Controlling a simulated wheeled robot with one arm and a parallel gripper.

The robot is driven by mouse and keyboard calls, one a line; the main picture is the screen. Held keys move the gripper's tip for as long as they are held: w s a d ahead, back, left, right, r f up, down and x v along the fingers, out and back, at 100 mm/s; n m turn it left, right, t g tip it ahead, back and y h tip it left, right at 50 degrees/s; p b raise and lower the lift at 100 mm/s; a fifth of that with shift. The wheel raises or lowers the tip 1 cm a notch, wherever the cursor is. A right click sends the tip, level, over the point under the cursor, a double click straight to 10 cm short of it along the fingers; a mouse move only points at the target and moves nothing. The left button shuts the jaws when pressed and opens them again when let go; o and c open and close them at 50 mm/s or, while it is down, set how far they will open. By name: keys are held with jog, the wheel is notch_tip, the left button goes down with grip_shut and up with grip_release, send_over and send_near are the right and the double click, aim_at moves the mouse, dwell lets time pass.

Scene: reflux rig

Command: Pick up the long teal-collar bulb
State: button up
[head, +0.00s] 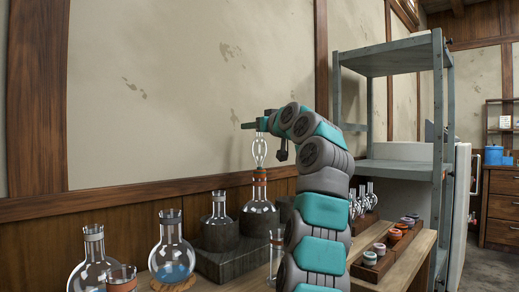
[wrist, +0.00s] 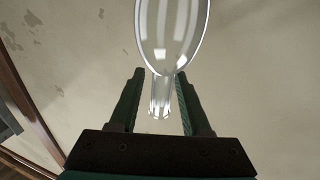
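A clear glass bulb (head: 259,150) with a narrow top stem stands upright over a round flask (head: 259,218) in the head view. A band at the joint below it looks mostly orange; I cannot make out a teal collar clearly. My gripper (head: 252,125) is level with the top of the bulb. In the wrist view the bulb (wrist: 172,30) fills the top middle, and its narrow stem lies between the two fingers of my gripper (wrist: 158,72). Gaps show on both sides of the stem, so the fingers are open and not gripping it. The bulb's lower end is out of the wrist view.
Several flasks stand on the wooden bench, one with blue liquid (head: 172,260) and one on a dark block (head: 219,230). A wooden rack (head: 365,272) with small jars is at right. A grey metal shelf (head: 437,150) stands behind it. The wall is close behind the bulb.

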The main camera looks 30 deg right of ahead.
grip_shut()
dwell(0.4)
